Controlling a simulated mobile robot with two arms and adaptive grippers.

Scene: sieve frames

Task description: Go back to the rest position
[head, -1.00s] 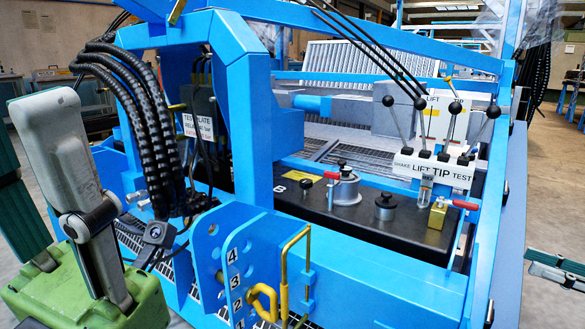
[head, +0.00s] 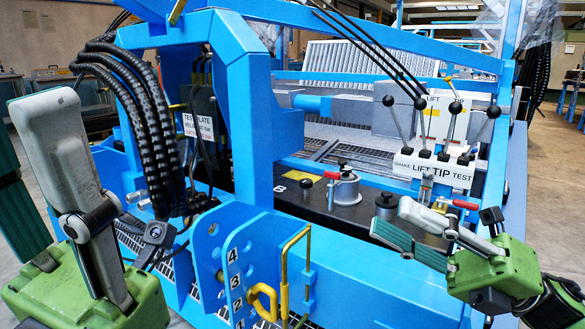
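My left gripper (head: 24,116) stands at the left edge with its green body low and its fingers pointing up. A gap shows between its grey finger and its teal-padded finger, and it holds nothing visible.
Levers (head: 450,125) stand behind a white LIFT TIP sign (head: 440,170). A red-handled valve (head: 345,185) sits on the black tank (head: 300,205). A yellow hooked rod (head: 284,275) rises at the front. Black hoses (head: 125,110) arch at the left. Open floor shows at the far right.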

